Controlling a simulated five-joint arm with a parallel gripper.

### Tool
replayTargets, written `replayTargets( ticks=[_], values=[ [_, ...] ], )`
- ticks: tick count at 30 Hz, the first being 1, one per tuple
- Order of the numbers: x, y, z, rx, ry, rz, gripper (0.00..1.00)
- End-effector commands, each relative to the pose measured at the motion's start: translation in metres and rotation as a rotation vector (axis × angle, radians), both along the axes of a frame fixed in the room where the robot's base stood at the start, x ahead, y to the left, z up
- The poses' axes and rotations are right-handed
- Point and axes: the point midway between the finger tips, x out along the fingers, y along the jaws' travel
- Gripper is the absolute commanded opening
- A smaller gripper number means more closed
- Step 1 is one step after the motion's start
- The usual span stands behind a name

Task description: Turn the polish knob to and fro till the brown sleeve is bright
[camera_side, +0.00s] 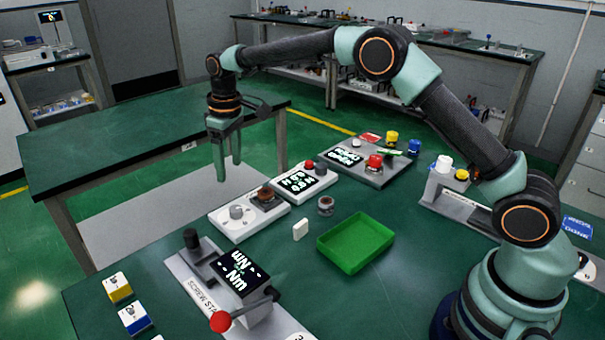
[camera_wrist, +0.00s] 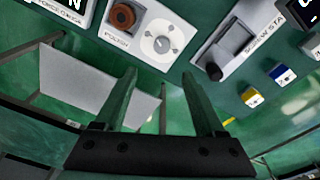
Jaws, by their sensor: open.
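The polish station (camera_side: 232,229) is a white box on the green bench, left of centre in the side view. Its pale round polish knob (camera_side: 237,212) stands on the left part, and the brown sleeve (camera_side: 266,194) sits in a dark holder on the right part. In the wrist view the knob (camera_wrist: 162,45) is ahead of the fingertips and the sleeve (camera_wrist: 123,16) is at the top, left of it. The sleeve looks dull brown. My gripper (camera_side: 228,171) is open and empty, pointing down, above and beyond the station, apart from the knob. It also shows in the wrist view (camera_wrist: 160,76).
A force gauge (camera_side: 307,181) stands right of the polish station. A screw station (camera_side: 240,275) with a red-ended lever is in front. A small ring (camera_side: 325,205), a white block (camera_side: 300,230) and an empty green tray (camera_side: 355,242) lie nearby. The air around my gripper looks clear.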

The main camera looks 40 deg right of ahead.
Motion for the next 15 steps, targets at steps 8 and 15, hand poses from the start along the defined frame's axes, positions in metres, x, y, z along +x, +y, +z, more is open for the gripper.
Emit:
replayTargets(
  ticks=[8,15],
  values=[
    [-0.023,-0.003,-0.002,0.063,-0.169,-0.172,0.72],
    [-0.045,-0.007,-0.007,0.114,-0.262,-0.271,0.72]
  ],
)
